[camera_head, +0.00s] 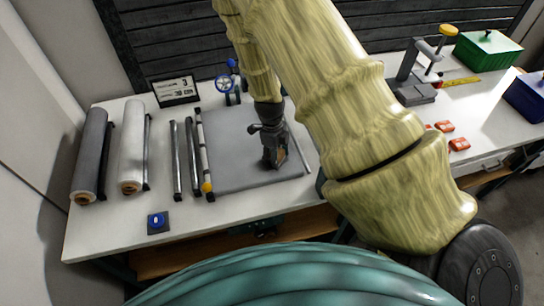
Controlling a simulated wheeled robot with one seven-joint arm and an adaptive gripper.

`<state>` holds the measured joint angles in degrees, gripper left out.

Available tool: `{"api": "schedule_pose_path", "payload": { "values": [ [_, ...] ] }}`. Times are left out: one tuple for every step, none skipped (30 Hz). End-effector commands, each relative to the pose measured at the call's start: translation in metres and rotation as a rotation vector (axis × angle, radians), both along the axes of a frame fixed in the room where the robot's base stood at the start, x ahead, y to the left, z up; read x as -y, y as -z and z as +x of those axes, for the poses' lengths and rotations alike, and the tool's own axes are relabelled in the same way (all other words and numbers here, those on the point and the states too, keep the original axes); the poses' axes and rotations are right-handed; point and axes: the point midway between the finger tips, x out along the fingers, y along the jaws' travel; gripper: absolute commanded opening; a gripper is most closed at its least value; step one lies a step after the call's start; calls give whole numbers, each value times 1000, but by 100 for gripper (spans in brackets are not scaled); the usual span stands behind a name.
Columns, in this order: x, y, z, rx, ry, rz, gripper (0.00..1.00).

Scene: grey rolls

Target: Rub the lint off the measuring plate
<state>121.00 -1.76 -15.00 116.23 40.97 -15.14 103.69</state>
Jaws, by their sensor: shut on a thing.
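The measuring plate (232,165) is a flat grey square panel on the white table, with a light rail along its left side. My gripper (274,161) is over the right part of the plate, pointing down. It is shut on a small dark thing with a brownish patch; the jaws hide most of it. I cannot tell whether that thing touches the plate. No lint can be made out on the plate at this size. My arm covers the plate's upper right edge and the table beside it.
A blue button box (158,222) sits in front. A sign (176,90) and a blue-wheeled clamp (228,84) stand behind. Red blocks (459,144) and a stand (411,88) are at right.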

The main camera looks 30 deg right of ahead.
Motion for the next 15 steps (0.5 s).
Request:
{"api": "schedule_pose_path", "payload": {
  "values": [
    [6, -5, 0, 2, 3, -3, 15],
    [8, -5, -1, 1, 3, -3, 15],
    [11, -4, -1, 0, 2, -4, 15],
    [14, -2, -1, -1, 2, -3, 15],
    [16, -1, -1, -1, 1, -3, 15],
    [19, -1, 0, 1, 0, -3, 15],
    [21, -6, 0, 3, -2, -4, 15],
    [24, -6, 0, 2, -1, -3, 15],
    [27, -5, -1, 1, -1, -3, 15],
    [29, -4, -1, 1, -1, -3, 15],
    [32, -2, -1, 1, -1, -3, 15],
    [35, 0, -1, 0, -2, -3, 15],
    [37, -1, -1, 1, -4, -4, 15],
    [40, -5, 0, 1, -5, -4, 15],
    [39, -12, -1, 1, -6, -4, 15]
  ]
}}
